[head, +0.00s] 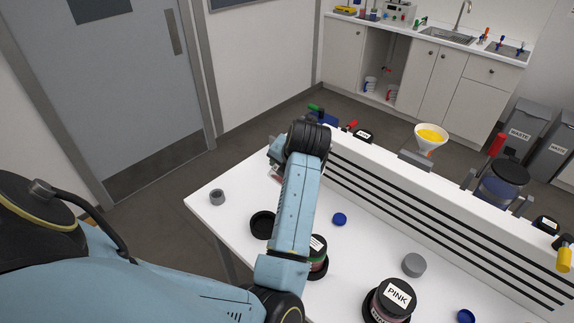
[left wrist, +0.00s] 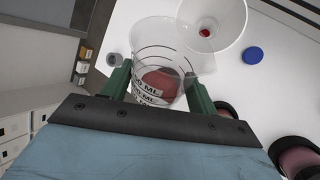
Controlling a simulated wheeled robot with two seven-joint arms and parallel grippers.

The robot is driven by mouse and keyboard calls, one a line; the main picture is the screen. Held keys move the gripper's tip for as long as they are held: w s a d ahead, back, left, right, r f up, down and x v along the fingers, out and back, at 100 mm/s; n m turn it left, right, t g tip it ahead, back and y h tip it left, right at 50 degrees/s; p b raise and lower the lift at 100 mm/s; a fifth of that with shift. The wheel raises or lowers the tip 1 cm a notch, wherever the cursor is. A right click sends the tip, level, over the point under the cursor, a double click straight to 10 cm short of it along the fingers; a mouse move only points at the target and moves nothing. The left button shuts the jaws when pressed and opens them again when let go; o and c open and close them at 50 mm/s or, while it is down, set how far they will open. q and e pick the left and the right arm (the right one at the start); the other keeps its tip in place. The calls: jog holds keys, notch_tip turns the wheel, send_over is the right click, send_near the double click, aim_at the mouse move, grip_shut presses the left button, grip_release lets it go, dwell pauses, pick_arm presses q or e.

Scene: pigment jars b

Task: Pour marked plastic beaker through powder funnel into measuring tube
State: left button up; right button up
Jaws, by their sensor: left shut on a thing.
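In the left wrist view, the clear marked beaker (left wrist: 160,52) with black lines and ML lettering sits between the green fingers of my left gripper (left wrist: 158,88), which is shut on it. Reddish powder (left wrist: 162,82) lies inside it. A pale funnel (left wrist: 222,22) is just beyond the beaker's rim at upper right, with a red spot at its throat. The measuring tube is not distinguishable. In the head view, my left gripper is mostly hidden behind my dark wrist. Another white funnel (head: 421,146) with yellow powder stands beyond the striped panel. My right gripper is not in view.
On the white table (head: 228,228) are a small grey cup (head: 217,197), a black dish (head: 262,223), blue lids (head: 339,219), a grey cylinder (head: 413,265) and a PINK jar (head: 396,298). The striped panel (head: 440,228) runs along the table's far side.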

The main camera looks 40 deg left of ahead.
pick_arm(q)
jog(key=shift+r+g+p, duration=0.6)
jog(key=shift+g+p, duration=0.2)
jog(key=shift+p, duration=0.45)
jog(key=shift+w+r+m+g, duration=0.25)
jog(key=shift+r+m+g, duration=0.25)
jog(key=shift+g, duration=0.5)
jog(key=shift+w+d+r+m+g+y, duration=0.1)
jog(key=shift+w+r+m+g+y, duration=0.15)
jog(key=shift+g, duration=0.35)
jog(key=shift+w+r+m+g+y, duration=0.15)
jog(key=shift+r+g, duration=0.2)
jog(key=shift+g, duration=0.25)
jog(key=shift+w+d+r+m+g+y, duration=0.1)
jog(key=shift+r+m+g+y, duration=0.15)
jog(key=shift+g, duration=0.35)
jog(key=shift+r, duration=0.1)
jog(key=shift+w+r+g+y+b, duration=0.15)
jog(key=shift+w+g+y+b, duration=0.1)
jog(key=shift+g+b, duration=0.35)
jog(key=shift+r+m, duration=0.15)
jog(key=shift+m, duration=0.1)
